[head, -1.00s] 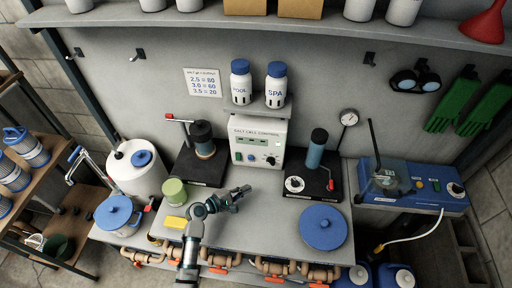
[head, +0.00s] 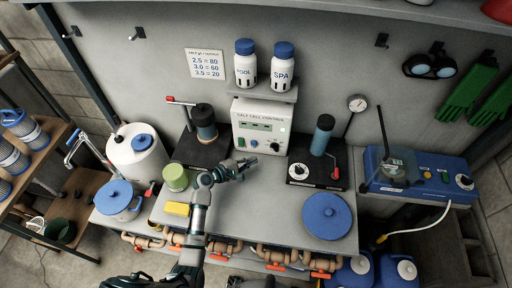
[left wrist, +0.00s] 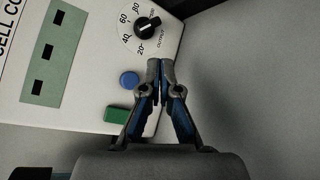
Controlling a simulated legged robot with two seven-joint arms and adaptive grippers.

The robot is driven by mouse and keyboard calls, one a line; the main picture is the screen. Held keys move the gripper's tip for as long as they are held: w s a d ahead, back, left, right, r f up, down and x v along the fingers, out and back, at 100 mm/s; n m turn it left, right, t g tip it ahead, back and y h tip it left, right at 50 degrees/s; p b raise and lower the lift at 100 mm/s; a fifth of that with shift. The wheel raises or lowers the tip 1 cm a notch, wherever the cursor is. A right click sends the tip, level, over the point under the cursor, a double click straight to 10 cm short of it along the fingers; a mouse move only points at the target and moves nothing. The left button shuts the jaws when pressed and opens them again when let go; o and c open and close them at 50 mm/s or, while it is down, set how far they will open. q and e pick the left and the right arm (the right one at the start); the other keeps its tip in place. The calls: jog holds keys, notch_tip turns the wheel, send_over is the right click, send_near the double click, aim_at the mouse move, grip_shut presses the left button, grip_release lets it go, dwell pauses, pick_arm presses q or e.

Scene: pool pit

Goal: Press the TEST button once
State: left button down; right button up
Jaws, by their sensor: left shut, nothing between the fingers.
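The white salt cell control box (head: 262,115) stands at the back of the bench against the grey wall. Its front has a display strip, a green button (left wrist: 116,115), a blue button (left wrist: 129,79) and a black output dial (left wrist: 148,26). No TEST lettering is readable, so I cannot tell which button bears it. My left gripper (head: 252,163) is shut and empty, just in front of the box below its buttons. In the left wrist view its closed fingertips (left wrist: 160,66) lie beside the blue button, toward the box's edge; contact cannot be told. My right gripper is out of view.
A black stand with a dark cylinder (head: 205,125) is left of the box, and one with a blue cylinder (head: 321,135) is right. A green jar (head: 175,178), yellow block (head: 177,208) and blue disc (head: 327,215) lie on the bench. Two bottles sit above the box.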

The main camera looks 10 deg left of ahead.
aim_at(254, 144)
pick_arm(q)
jog(key=w, duration=0.1)
jog(key=w+a+b, duration=0.1)
jog(key=w, duration=0.2)
jog(key=shift+w+a+f, duration=0.1)
jog(key=shift+a, duration=0.15)
jog(key=shift+w, duration=0.1)
jog(key=shift+d, duration=0.5)
jog(key=shift+a, duration=0.2)
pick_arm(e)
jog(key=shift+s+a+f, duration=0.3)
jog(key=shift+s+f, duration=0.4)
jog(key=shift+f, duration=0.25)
pick_arm(q)
jog(key=shift+a, duration=0.1)
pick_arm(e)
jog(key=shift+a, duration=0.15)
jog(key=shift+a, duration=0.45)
pick_arm(q)
jog(key=shift+d, duration=0.2)
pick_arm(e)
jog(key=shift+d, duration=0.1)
